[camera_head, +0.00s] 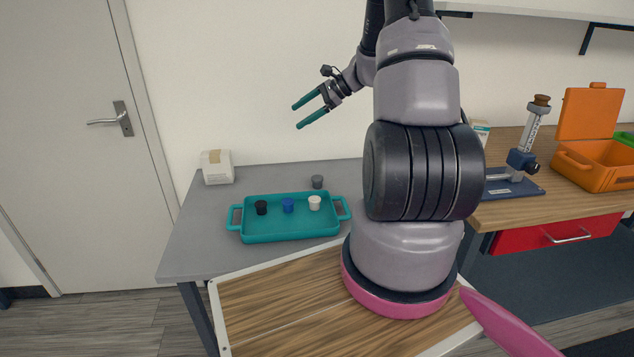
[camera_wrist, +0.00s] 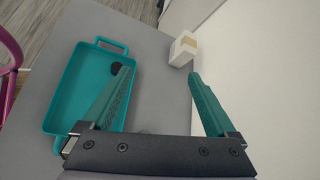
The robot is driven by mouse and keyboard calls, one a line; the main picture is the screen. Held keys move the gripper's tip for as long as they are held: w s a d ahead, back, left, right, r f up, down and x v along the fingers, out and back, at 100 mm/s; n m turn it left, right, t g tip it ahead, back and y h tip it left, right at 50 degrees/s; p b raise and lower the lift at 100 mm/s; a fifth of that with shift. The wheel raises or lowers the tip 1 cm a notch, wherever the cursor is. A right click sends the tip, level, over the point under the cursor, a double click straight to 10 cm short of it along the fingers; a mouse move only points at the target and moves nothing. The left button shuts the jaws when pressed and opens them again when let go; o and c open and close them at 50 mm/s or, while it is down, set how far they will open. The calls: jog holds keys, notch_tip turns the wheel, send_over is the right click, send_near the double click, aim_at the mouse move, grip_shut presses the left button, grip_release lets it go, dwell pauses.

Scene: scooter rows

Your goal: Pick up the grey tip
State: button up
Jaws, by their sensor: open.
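The grey tip (camera_head: 317,181) is a small dark grey cap standing on the grey table, just behind the right part of the teal tray (camera_head: 290,233) and outside it. I cannot make it out in the wrist view. My gripper (camera_head: 295,117) is open and empty, high above the table, with its teal fingers pointing left. In the wrist view my gripper (camera_wrist: 159,72) has its two fingers spread wide, with nothing between them. The tray (camera_wrist: 58,122) also shows there, partly hidden by the left finger.
A black (camera_head: 261,208), a blue (camera_head: 288,205) and a white cap (camera_head: 315,203) stand in the tray. A white box (camera_head: 217,167) sits at the table's back left. A blue stand (camera_head: 520,165) and an orange case (camera_head: 597,165) are on the right-hand bench. The wall is close behind.

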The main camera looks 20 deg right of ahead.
jog(key=w+d+f+m+t, duration=0.1)
jog(key=w+d+f+m, duration=0.2)
jog(key=f, duration=0.4)
jog(key=d+f+m+t, duration=0.25)
jog(key=d+f, duration=0.25)
jog(key=f, duration=0.3)
jog(key=m+t+h, duration=0.1)
jog(key=m+t, duration=0.1)
jog(key=m, duration=0.3)
send_near(312, 185)
jog(key=r, duration=0.1)
jog(key=w+r, duration=0.1)
jog(key=shift+d+r+n, duration=0.25)
jog(key=shift+r, duration=0.05)
jog(key=shift+w+a+f, duration=0.2)
jog(key=shift+f, duration=0.05)
jog(key=x, duration=0.9)
jog(key=shift+w+a+f, duration=0.15)
jog(key=shift+w+f, duration=0.1)
jog(key=shift+f, duration=0.15)
jog(key=c, duration=1.4)
